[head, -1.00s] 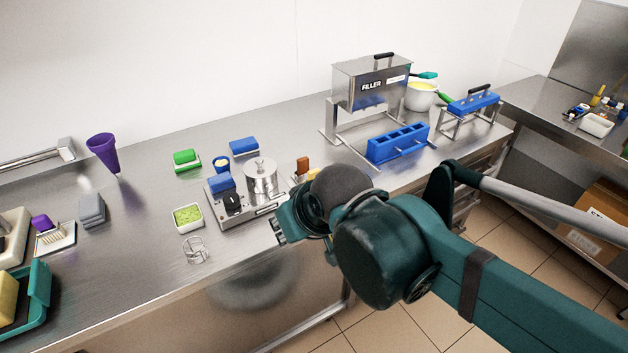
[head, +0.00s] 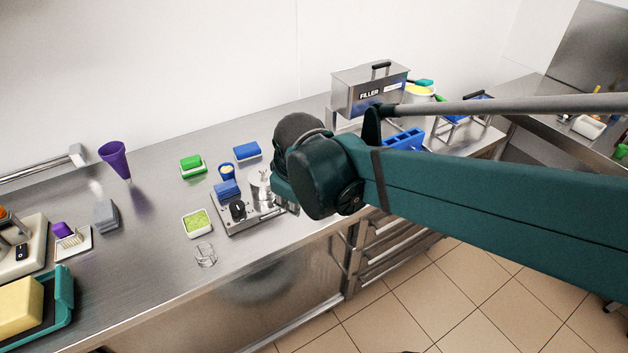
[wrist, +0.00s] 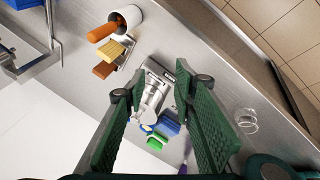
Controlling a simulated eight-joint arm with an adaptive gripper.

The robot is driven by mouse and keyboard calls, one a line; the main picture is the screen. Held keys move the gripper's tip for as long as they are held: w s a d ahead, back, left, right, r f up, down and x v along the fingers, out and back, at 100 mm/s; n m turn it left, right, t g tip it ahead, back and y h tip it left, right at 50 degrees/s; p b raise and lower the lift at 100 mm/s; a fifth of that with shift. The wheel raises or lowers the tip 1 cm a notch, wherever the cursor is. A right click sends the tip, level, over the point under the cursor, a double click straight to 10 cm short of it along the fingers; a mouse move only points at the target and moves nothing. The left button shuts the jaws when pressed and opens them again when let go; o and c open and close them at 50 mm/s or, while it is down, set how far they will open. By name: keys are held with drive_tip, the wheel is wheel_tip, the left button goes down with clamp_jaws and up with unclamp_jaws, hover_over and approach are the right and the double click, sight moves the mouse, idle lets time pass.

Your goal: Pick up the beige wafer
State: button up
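A beige ridged block (wrist: 112,51), which looks like the beige wafer, is at the upper left of the wrist view. It sits beside an orange-brown piece (wrist: 104,70) and close to a white cup (wrist: 127,17). My gripper (wrist: 153,88) is open and empty, its two green fingers wide apart. The block is off to the left of the fingers, not between them. In the head view my arm hides the block and most of the gripper.
A metal device (head: 240,212) with a cylinder stands between the fingers' line of sight. A wire coil (head: 205,254), a green-filled dish (head: 197,223) and blue blocks are near it. The filler (head: 350,92) and blue mould (head: 408,139) stand behind my arm.

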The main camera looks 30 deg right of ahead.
drive_tip(key=w+d+n+g+h+p, duration=0.3)
drive_tip(key=w+d+n+p, duration=0.6)
drive_tip(key=p, duration=0.6)
drive_tip(key=shift+w+n+g, duration=0.3)
drive_tip(key=shift+n+g, duration=0.6)
drive_tip(key=shift+n, duration=0.3)
drive_tip(key=shift+f, duration=0.1)
drive_tip(key=shift+x, duration=1.25)
drive_tip(key=shift+f, duration=0.2)
drive_tip(key=shift+x, duration=2.45)
drive_tip(key=shift+w+a, duration=0.1)
drive_tip(key=shift+c, duration=0.6)
drive_tip(key=c, duration=0.7)
